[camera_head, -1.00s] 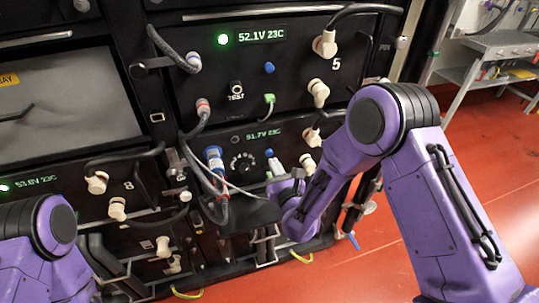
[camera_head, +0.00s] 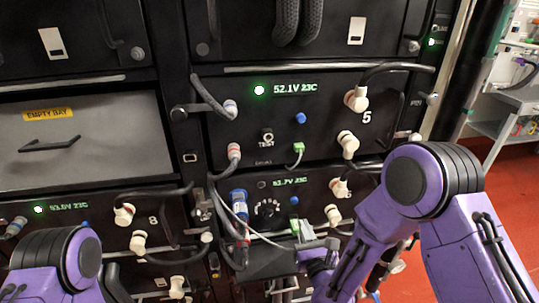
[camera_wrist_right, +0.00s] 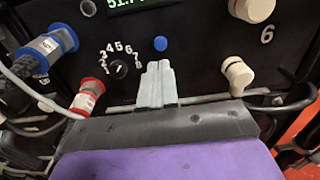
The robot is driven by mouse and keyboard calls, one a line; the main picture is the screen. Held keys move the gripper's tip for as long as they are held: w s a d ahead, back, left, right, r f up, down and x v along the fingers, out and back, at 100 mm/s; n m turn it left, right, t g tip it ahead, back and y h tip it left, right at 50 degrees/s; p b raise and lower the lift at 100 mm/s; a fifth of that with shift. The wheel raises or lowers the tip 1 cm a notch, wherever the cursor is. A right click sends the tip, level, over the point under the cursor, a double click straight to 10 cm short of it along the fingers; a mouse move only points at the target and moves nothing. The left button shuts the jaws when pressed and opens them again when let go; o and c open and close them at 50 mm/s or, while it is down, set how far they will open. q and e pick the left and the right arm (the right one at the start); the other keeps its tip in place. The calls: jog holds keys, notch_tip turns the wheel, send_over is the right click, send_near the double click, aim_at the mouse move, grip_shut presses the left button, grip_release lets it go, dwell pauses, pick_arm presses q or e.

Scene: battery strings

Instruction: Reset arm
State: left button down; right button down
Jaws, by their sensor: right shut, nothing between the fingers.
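My right arm is purple and comes in from the right in the head view. Its gripper (camera_head: 306,232) is in front of the lower battery module (camera_head: 265,186), the one with the numbered dial. In the right wrist view the grey fingers of my right gripper (camera_wrist_right: 157,82) are pressed together with nothing between them, below a blue button (camera_wrist_right: 160,44). I cannot tell whether the fingertips touch the panel. My left arm (camera_head: 60,262) shows at the lower left of the head view, and its gripper is out of view.
Module 5 (camera_head: 330,135) above has cream connectors, cables and a green plug (camera_head: 299,148). A blue-banded connector (camera_wrist_right: 50,47) and a red-banded one (camera_wrist_right: 88,97) sit left of the dial (camera_wrist_right: 119,69). An empty bay (camera_head: 80,150) is at left. Red floor (camera_head: 495,235) is open at right.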

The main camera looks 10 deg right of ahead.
jog(key=s+d+f+n+g+h, duration=0.1)
jog(key=s+d+f+n+g, duration=0.3)
jog(key=f+n, duration=0.5)
jog(key=s+d+f+n+g+h, duration=0.1)
jog(key=s+f+n+g, duration=0.35)
jog(key=n, duration=0.85)
jog(key=s+d+f+n+g, duration=0.2)
jog(key=s+f, duration=0.1)
jog(key=s, duration=0.4)
jog(key=s+d+f+n+g+h, duration=0.1)
jog(key=s+d+f+n+g, duration=0.1)
jog(key=s, duration=0.6)
jog(key=s+d+f+n+g+h, duration=0.1)
jog(key=s+d+f, duration=0.3)
jog(key=s, duration=0.4)
jog(key=shift+f+n+g, duration=0.65)
jog(key=shift+f+n, duration=0.15)
jog(key=shift+n, duration=0.1)
jog(key=shift+d, duration=0.1)
